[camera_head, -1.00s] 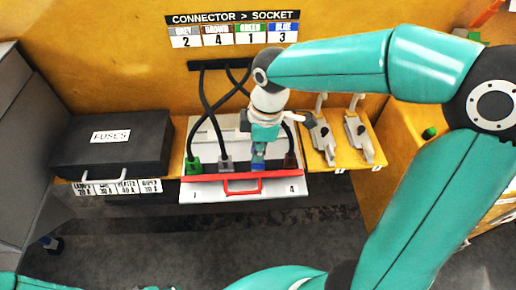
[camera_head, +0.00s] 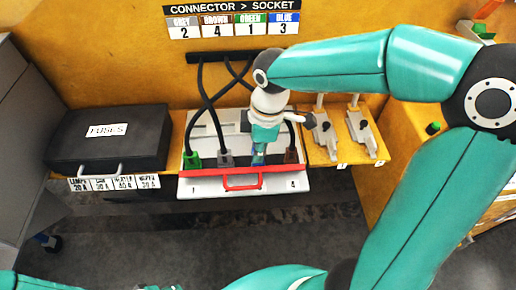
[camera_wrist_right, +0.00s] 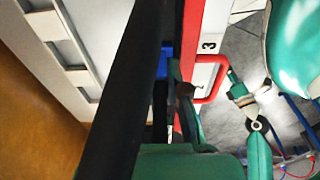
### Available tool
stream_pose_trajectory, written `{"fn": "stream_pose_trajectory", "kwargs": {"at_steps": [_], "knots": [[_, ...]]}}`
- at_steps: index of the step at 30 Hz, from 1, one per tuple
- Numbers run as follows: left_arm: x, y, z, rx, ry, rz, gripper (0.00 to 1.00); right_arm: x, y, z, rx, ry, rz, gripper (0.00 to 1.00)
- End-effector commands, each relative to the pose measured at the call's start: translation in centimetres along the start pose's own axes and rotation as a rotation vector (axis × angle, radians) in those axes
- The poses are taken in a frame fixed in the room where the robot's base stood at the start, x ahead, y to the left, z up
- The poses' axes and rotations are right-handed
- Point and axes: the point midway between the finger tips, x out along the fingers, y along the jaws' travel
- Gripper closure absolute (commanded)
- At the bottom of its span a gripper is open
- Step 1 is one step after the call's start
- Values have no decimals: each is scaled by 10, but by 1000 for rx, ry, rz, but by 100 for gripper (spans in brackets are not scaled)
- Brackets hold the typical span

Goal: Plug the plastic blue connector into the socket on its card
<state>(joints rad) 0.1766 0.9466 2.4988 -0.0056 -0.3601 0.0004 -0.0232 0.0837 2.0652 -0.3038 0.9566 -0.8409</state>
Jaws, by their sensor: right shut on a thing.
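The card is a white panel (camera_head: 212,186) with a red bar (camera_head: 205,173) and red handle along its front; 1 and 4 are readable on its front. My right gripper (camera_head: 259,153) points down over the card, between the grey and brown connectors, and is shut on the blue connector. The blue connector (camera_wrist_right: 163,62) shows as a small patch in the wrist view, largely hidden by my gripper and a black cable. I cannot tell how deep it sits in its socket. Of my left arm, only small parts show along the lower edge of the head view; its jaws are not clear.
Green (camera_head: 192,160), grey (camera_head: 226,158) and brown (camera_head: 291,155) connectors stand on the card beside the gripper. Black cables (camera_head: 203,95) hang from the wall. A chart (camera_head: 233,24) pairs blue with 3. A black fuse case (camera_head: 110,140) stands left; grey levers (camera_head: 325,135) stand right.

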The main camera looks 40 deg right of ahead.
Motion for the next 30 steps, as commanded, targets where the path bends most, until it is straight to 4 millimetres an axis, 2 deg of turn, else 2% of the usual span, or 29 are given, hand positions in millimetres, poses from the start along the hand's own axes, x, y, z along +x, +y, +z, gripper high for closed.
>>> {"fn": "stream_pose_trajectory", "kwargs": {"at_steps": [2, 3, 8, 20, 25, 30], "knots": [[2, -1, 0, 0, 0, 0, 60, 3, 0, 0, 0, 0, 0, 100], [2, -1, 0, 0, 0, 0, 60, 3, 0, 0, 0, 0, 0, 85], [2, -1, 0, 0, 0, 0, 60, 2, 0, 0, 0, 0, 0, 58], [1, 0, 0, 0, 0, 0, 60, -3, 1, 0, 0, 1, 2, 57], [1, 0, 0, 0, 0, 0, 60, -24, 1, -1, -1, 3, 5, 57], [1, 0, 0, 0, 0, 0, 60, -58, 1, -1, -1, 4, 5, 57]]}}
